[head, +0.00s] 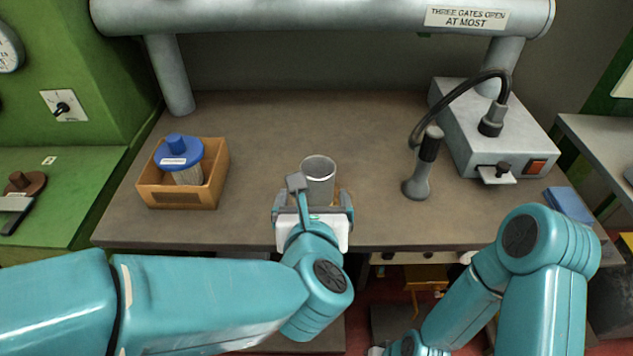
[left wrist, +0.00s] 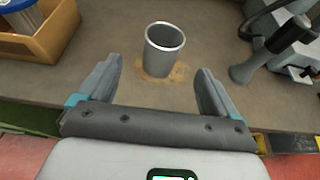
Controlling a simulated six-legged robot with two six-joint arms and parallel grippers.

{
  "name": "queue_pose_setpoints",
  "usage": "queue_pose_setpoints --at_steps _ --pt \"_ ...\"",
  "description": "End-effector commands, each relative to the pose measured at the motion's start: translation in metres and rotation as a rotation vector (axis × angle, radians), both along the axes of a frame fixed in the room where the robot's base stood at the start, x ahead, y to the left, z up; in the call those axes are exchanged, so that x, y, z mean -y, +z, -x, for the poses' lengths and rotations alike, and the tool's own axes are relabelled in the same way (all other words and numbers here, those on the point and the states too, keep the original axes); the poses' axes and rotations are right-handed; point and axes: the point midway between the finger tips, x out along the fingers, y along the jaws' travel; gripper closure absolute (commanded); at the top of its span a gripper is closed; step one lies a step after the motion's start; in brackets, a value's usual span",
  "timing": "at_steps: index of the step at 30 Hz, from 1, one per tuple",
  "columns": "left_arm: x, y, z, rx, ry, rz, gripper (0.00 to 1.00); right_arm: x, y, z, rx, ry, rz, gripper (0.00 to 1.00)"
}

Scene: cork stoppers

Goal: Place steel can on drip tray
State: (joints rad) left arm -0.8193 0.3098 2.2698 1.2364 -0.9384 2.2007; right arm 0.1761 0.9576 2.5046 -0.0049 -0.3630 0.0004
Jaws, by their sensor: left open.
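The steel can (head: 318,182) is an open-topped grey metal cup standing upright near the bench's front edge. My left gripper (head: 312,208) is open and empty, just in front of the can. In the left wrist view its fingers (left wrist: 160,76) are spread either side of the can's line, with the can beyond the tips and apart from them. I cannot pick out the drip tray with certainty. My right gripper is out of the picture.
A wooden box (head: 182,195) holding a blue-topped object (head: 178,150) stands left. A black-gripped grey tool (head: 424,165) stands right of the can, cabled to a grey box (head: 490,125). A blue pad (head: 570,203) lies at right. The bench (head: 270,130) behind the can is clear.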

Motion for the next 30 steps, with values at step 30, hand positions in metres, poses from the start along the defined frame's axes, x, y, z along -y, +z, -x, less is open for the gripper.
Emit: queue_pose_setpoints --at_steps 30 --pt "0.005 -0.056 -0.140 -0.003 0.001 -0.004 0.08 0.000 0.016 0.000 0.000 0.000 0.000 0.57"
